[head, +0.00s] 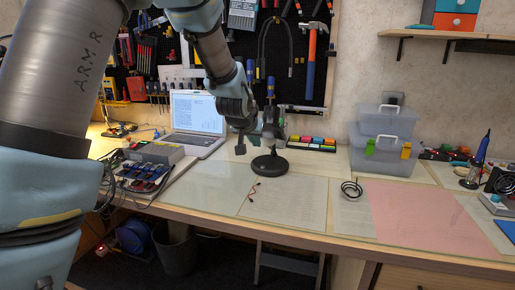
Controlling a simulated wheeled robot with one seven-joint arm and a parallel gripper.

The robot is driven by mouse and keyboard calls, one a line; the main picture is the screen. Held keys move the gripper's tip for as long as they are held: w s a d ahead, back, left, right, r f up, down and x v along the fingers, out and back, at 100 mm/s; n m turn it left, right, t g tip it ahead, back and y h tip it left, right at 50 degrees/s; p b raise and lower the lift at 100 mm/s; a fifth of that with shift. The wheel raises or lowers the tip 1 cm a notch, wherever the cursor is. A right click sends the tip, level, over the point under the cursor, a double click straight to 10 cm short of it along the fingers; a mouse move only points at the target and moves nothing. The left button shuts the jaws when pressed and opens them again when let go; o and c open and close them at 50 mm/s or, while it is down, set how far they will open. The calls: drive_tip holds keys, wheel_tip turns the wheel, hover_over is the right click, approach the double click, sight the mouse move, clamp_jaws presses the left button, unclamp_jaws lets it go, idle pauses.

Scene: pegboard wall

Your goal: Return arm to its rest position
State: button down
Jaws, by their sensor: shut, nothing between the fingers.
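My arm reaches in from the upper left, with a thick grey link close to the camera. It bends down over the workbench (310,215). My gripper (240,149) points down in front of the laptop and the small black stand, above the bench. Its fingers look small and dark here, and they are shut with nothing held between them.
A black round-based stand (270,165) is close to my gripper, with a laptop (194,120) behind. Clear bins (384,150) stand at right. A cable coil (351,189) and pink sheet (425,217) lie on the bench. A tool pegboard (290,60) hangs behind.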

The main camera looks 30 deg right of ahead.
drive_tip(key=shift+a+r, duration=0.1)
drive_tip(key=shift+a, duration=0.05)
idle(0.4)
drive_tip(key=a+n+g+y+p, duration=0.2)
drive_tip(key=a+n+y+p, duration=0.2)
drive_tip(key=a, duration=1.8)
drive_tip(key=s+a+r+n+g+y+p, duration=0.1)
drive_tip(key=s+a+n+g+y+p, duration=0.1)
drive_tip(key=s+a, duration=1.2)
drive_tip(key=a+n+g, duration=0.1)
drive_tip(key=a, duration=0.3)
drive_tip(key=shift+s+a+r+p, duration=0.15)
drive_tip(key=shift+s+p, duration=0.05)
drive_tip(key=shift+p, duration=0.15)
